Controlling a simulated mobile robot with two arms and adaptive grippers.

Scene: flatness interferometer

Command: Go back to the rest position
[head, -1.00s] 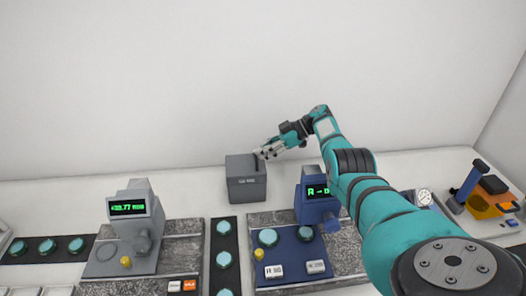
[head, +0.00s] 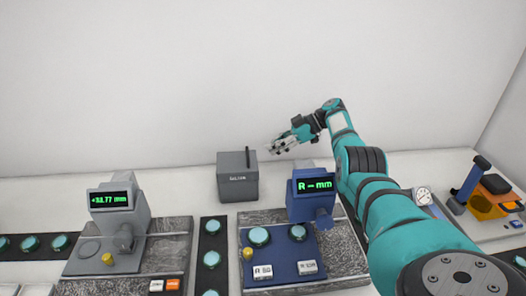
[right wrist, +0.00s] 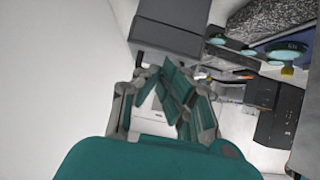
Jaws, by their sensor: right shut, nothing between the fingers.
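My right gripper (head: 275,146) is shut and empty. It hangs in the air in front of the back wall, to the upper right of the grey box (head: 237,184) and apart from it. In the right wrist view my right gripper (right wrist: 165,82) shows its fingers together with nothing between them. The grey box also shows beyond the fingers in the right wrist view (right wrist: 172,38). A thin dark upright piece (head: 248,158) stands at the box's top. My left gripper is not in view.
A grey gauge (head: 118,220) stands at left. Dark strips hold several teal discs (head: 211,258). A dial (head: 423,196) and orange-and-blue device (head: 490,195) are at right.

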